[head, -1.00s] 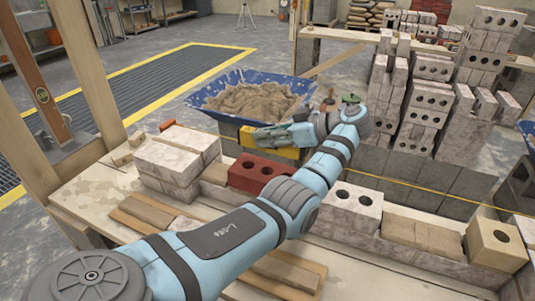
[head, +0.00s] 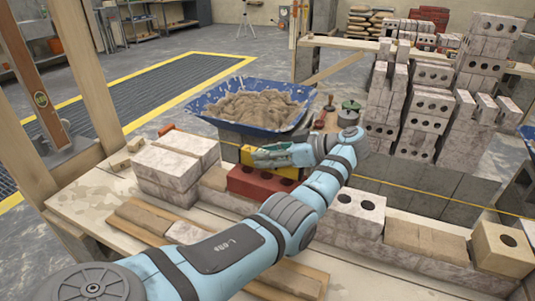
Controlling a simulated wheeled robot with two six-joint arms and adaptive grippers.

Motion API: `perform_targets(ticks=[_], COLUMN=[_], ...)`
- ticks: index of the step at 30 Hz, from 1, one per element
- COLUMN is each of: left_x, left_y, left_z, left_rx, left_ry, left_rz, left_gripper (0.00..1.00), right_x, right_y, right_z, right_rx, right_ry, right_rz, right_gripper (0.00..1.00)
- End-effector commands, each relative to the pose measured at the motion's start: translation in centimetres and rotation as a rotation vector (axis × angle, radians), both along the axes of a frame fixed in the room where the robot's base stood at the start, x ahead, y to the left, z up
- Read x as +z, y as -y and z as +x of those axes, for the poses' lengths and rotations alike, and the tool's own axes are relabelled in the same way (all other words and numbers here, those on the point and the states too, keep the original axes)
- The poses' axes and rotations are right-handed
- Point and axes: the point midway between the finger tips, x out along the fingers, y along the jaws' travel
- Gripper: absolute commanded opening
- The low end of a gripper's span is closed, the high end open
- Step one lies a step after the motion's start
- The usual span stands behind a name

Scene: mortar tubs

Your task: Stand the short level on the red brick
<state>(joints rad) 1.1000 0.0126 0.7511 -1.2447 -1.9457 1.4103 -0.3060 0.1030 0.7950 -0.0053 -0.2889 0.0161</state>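The short level (head: 247,155) is a yellow bar in the middle of the head view. My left gripper (head: 262,156) is shut on it, and the fingers cover part of its near face. The red brick (head: 254,181) lies on the wall course just below the level. The level is upright over the brick's top, and its lower edge is partly hidden by the gripper. I cannot tell whether it touches the brick. My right gripper is not in view.
A blue tub of mortar (head: 255,105) stands behind the level. White bricks (head: 165,168) are stacked left of the red brick, and holed bricks (head: 358,202) lie to its right. A yellow line (head: 440,205) runs to the right.

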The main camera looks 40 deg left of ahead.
Motion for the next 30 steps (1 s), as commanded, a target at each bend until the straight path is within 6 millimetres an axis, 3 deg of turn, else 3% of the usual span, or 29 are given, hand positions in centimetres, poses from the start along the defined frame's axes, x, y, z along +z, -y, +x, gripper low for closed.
perform_targets(ticks=[11,14,20,24,30], left_x=[0.4,1.4,2.9,2.8,3.5], left_y=[0.0,0.2,4.5,5.7,6.6], left_z=[0.0,0.1,1.5,2.0,2.1], left_rx=[0.000,-0.001,-0.004,-0.002,-0.001], left_ry=[0.000,0.001,-0.001,0.001,0.000], left_rz=[0.000,-0.001,0.000,-0.002,0.000], left_gripper=[0.43,0.43,0.43,0.43,0.43], right_x=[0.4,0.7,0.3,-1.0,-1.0], right_y=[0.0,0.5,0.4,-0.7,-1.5], right_z=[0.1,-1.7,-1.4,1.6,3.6], right_rx=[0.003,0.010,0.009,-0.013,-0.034], right_ry=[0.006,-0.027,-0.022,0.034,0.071], right_rz=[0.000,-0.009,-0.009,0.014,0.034], right_gripper=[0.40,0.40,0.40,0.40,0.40])
